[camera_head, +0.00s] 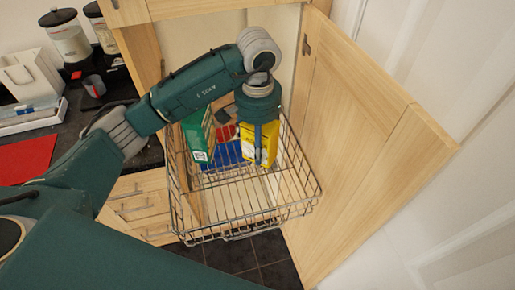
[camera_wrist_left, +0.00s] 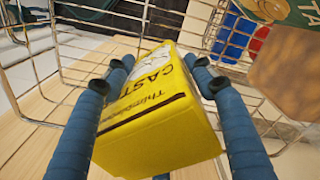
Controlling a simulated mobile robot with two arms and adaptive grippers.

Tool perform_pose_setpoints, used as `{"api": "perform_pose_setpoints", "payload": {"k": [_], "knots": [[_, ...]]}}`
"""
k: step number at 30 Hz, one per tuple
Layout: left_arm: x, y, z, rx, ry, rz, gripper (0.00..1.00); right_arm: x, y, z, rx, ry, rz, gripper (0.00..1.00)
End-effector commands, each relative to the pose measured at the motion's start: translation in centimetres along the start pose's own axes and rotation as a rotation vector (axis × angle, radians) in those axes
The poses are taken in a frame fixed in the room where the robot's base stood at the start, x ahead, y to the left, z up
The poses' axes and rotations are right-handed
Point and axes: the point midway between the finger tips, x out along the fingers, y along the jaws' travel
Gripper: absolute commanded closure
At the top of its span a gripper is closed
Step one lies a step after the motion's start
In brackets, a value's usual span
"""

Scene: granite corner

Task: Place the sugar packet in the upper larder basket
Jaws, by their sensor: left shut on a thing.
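The sugar packet (camera_wrist_left: 160,115) is yellow with dark lettering, reading in part "CAST". My left gripper (camera_wrist_left: 160,75) is shut on it, with blue fingers along both sides. In the head view the packet (camera_head: 268,143) shows beneath my left gripper (camera_head: 258,135), within the outline of the wire larder basket (camera_head: 245,221), toward its back right. The basket wires (camera_wrist_left: 35,70) also show in the left wrist view. I cannot tell whether the packet touches the basket floor. My right gripper is not in view.
A green packet (camera_head: 198,137) and blue and red items stand at the basket's back left. The open wooden door (camera_head: 355,150) is close on the right. The basket's front is empty. A counter with jars (camera_head: 67,38) lies at left.

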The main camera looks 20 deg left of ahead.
Motion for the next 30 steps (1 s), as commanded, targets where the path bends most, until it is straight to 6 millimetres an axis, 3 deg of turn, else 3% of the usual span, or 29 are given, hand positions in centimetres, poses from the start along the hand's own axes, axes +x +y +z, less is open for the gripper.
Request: {"api": "perform_pose_setpoints", "payload": {"k": [9, 20, 21, 24, 30], "knots": [[3.5, 0.0, 0.1, 0.001, -0.002, 0.000, 0.91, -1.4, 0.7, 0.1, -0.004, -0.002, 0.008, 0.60], [3.9, 0.0, 0.0, 0.002, 0.000, -0.001, 0.91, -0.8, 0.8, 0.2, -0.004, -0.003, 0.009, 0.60], [3.9, 0.0, 0.1, 0.001, -0.002, -0.001, 0.41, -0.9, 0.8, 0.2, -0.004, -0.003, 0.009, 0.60], [3.9, 0.0, 0.1, 0.001, -0.002, -0.001, 0.26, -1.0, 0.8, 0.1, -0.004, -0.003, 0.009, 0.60], [3.9, 0.0, 0.1, 0.001, -0.003, -0.001, 0.26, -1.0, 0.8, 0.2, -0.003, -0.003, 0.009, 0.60]]}}
